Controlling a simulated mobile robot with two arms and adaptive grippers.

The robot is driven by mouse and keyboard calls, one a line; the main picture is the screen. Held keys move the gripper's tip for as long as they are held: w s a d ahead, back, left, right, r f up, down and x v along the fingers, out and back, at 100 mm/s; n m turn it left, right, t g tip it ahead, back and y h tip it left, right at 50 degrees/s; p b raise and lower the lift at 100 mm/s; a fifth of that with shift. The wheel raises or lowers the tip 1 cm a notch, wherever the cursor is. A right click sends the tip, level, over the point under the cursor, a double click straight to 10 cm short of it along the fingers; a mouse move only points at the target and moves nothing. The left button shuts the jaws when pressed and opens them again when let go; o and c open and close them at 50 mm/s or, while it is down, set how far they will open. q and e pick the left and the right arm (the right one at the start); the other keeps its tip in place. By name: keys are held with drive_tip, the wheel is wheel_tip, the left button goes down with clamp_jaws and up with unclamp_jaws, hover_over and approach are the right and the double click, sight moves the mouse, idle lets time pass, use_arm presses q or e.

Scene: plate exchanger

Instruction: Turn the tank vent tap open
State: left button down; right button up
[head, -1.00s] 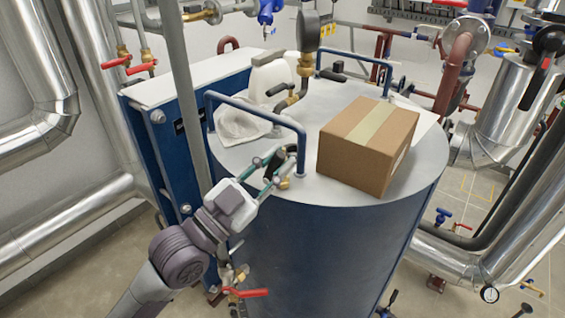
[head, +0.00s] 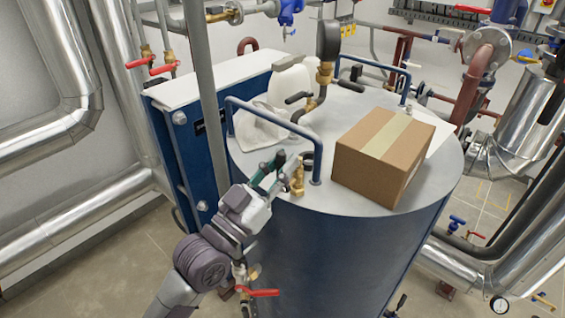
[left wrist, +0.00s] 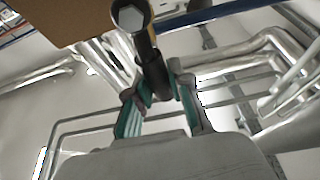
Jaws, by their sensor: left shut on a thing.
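The tank vent tap is a small brass fitting (head: 298,180) on the near rim of the blue tank's grey top, close to the blue rail's right foot. My left gripper (head: 278,170), with green fingers, reaches it from the left at the tank's edge. In the left wrist view its fingers (left wrist: 158,92) are closed on the tap's dark lever (left wrist: 152,70), which runs from a round end with a hexagonal face (left wrist: 130,17). The fingers hide part of the lever in the head view, so its exact angle is hard to tell. My right gripper is in neither current view.
A cardboard box (head: 375,160) sits on the tank top (head: 265,160), right of the tap. The blue rail (head: 275,118) arches beside the tap. A red-handled valve (head: 258,292) is below my arm.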

use_arm(q)
drive_tip(key=c, duration=1)
unclamp_jaws()
drive_tip(key=v, duration=1.2)
